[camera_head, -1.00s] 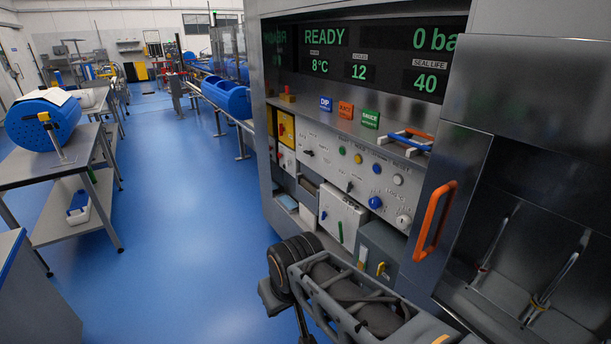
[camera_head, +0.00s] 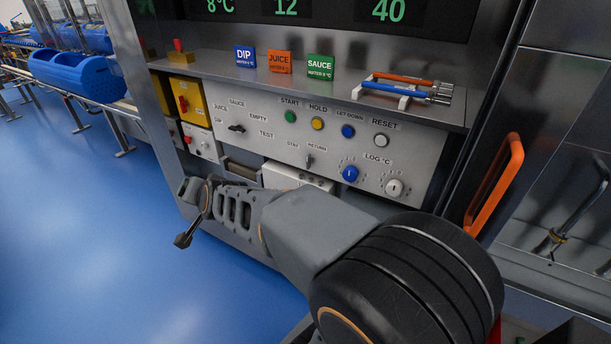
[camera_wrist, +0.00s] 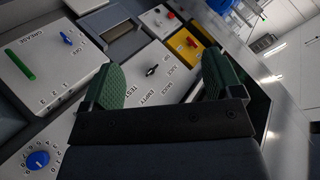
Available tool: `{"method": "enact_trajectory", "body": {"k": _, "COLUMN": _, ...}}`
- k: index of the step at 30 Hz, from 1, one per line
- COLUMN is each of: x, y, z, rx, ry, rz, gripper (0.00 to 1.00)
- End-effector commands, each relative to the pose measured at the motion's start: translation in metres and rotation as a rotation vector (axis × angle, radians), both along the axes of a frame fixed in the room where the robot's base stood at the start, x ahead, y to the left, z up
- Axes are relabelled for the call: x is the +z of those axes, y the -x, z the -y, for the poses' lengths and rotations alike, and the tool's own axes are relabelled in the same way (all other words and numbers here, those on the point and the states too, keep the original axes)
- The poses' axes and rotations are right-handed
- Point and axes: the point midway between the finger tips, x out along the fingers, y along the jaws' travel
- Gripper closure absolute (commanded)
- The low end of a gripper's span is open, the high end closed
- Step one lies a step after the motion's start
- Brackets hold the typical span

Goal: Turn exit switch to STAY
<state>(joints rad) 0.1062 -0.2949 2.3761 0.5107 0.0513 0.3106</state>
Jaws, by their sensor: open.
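The exit switch (camera_head: 309,160) is a small dark knob on the light grey control panel (camera_head: 262,147), between the labels STAY and RETURN in the head view. I cannot tell for sure which label it points to. My gripper (camera_head: 186,212) is left of and below it, in front of the panel's lower left, apart from it. In the wrist view my gripper (camera_wrist: 160,86) has its two green fingers spread with nothing between them.
A blue dial (camera_head: 350,174) and a white dial (camera_head: 394,187) sit right of the switch. Several coloured buttons line the top. A shelf (camera_head: 215,66) with signs juts out above. An orange handle (camera_head: 494,185) stands at right. Yellow switch boxes (camera_head: 186,101) are at left.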

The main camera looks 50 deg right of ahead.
Motion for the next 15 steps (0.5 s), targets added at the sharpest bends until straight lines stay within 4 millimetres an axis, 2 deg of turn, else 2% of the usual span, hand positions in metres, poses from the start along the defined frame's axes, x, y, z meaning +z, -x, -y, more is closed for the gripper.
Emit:
{"method": "enact_trajectory", "body": {"k": 1, "x": -0.024, "y": -0.017, "z": 0.024, "rx": -0.146, "ry": -0.065, "rz": 0.091, "gripper": 0.15}}
{"method": "enact_trajectory", "body": {"k": 3, "x": -0.032, "y": -0.033, "z": 0.060, "rx": -0.349, "ry": -0.148, "rz": 0.232, "gripper": 0.15}}
{"method": "enact_trajectory", "body": {"k": 6, "x": -0.048, "y": -0.038, "z": 0.112, "rx": -0.633, "ry": -0.231, "rz": 0.418, "gripper": 0.15}}
{"method": "enact_trajectory", "body": {"k": 10, "x": -0.069, "y": -0.024, "z": 0.168, "rx": -0.943, "ry": -0.275, "rz": 0.626, "gripper": 0.15}}
{"method": "enact_trajectory", "body": {"k": 12, "x": -0.079, "y": -0.012, "z": 0.189, "rx": -1.073, "ry": -0.274, "rz": 0.719, "gripper": 0.15}}
{"method": "enact_trajectory", "body": {"k": 15, "x": -0.091, "y": 0.004, "z": 0.209, "rx": -1.212, "ry": -0.259, "rz": 0.822, "gripper": 0.15}}
